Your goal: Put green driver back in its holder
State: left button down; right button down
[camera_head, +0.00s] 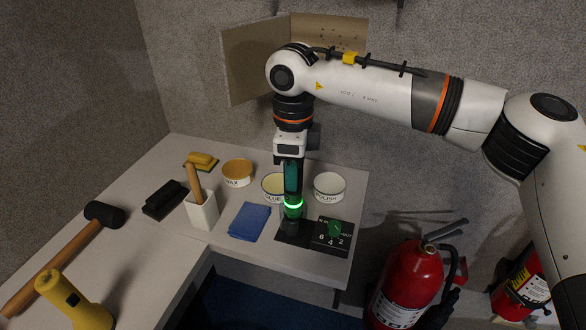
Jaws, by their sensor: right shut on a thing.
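My right gripper (291,178) reaches down over the right end of the table, pointing straight down. It is shut on the green driver (292,180), a dark teal upright body partly hidden by the fingers. A bright green glowing ring (293,205) shows just below the fingers. Under it, a dark round holder (292,227) stands on a black base plate. The driver's lower end lines up with the holder; I cannot tell how deep it sits. My left gripper is out of view.
A black panel with white numbers (325,241) and a green knob (334,229) adjoins the holder. Bowls for glue (275,196), polish (329,187) and wax (237,173) stand behind. A blue cloth (249,222) and white cup (202,212) are left.

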jog(key=shift+f, duration=0.1)
jog(key=shift+f+b, duration=0.55)
jog(key=c, duration=1)
grip_release()
jog(key=shift+o, duration=0.2)
